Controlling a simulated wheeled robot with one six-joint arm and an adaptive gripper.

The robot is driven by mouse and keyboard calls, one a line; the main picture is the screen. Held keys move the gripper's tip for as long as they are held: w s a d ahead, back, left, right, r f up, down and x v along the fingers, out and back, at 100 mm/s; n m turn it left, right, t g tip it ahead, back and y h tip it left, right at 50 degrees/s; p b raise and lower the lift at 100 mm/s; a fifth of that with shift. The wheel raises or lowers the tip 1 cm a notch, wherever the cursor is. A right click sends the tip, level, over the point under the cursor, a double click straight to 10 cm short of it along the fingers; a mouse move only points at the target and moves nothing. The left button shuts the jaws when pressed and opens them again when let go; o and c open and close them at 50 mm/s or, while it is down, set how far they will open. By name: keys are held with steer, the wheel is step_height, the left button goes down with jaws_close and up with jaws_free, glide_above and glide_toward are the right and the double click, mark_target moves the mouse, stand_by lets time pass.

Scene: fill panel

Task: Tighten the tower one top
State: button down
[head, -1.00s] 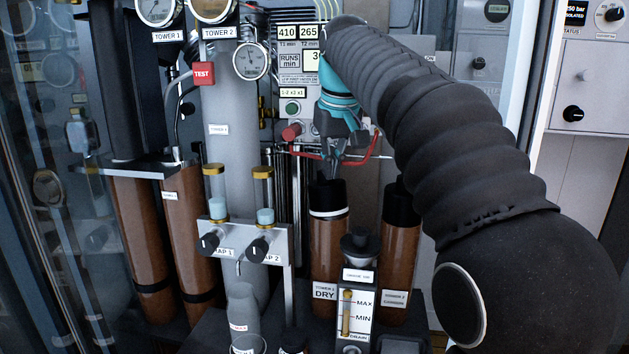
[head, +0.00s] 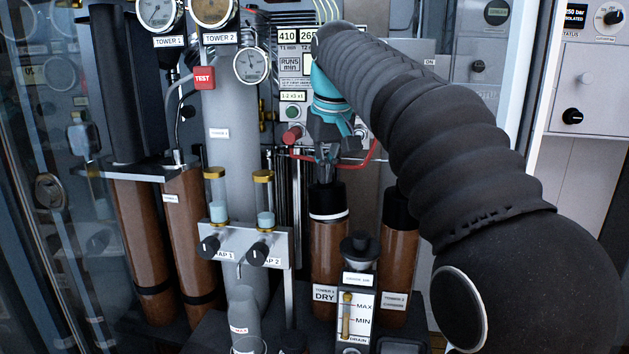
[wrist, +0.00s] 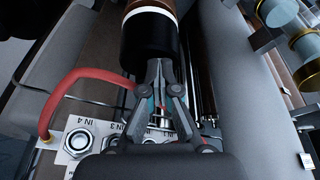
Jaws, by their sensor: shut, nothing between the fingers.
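The tower one top is a black cap (head: 327,198) on a brown cylinder (head: 329,255) with a white ring and a label reading TOWER 1 DRY. It stands upright. My gripper (head: 326,181) is right over the cap, fingers pointing down and shut. In the wrist view, my gripper (wrist: 160,64) has its fingertips together at the edge of the black cap (wrist: 148,45). I cannot tell whether they touch it. Nothing shows between the fingers.
A second brown cylinder (head: 397,262) with a black cap stands close at the right. A red hose (head: 370,153) runs behind my gripper. A sight gauge (head: 357,312) stands in front. The grey column (head: 229,150) and trap valves (head: 262,250) are at the left.

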steer(key=shift+s, duration=0.3)
steer(key=shift+w+a+r, duration=0.1)
steer(key=shift+w+r, duration=0.05)
steer(key=shift+r, duration=0.85)
steer(key=shift+w+a+r, duration=0.1)
steer(key=shift+w+r, duration=0.05)
steer(key=shift+r, duration=0.85)
steer(key=shift+w+a+r, duration=0.1)
steer(key=shift+w+r, duration=0.05)
steer(key=shift+r, duration=0.85)
steer(key=shift+d, duration=0.1)
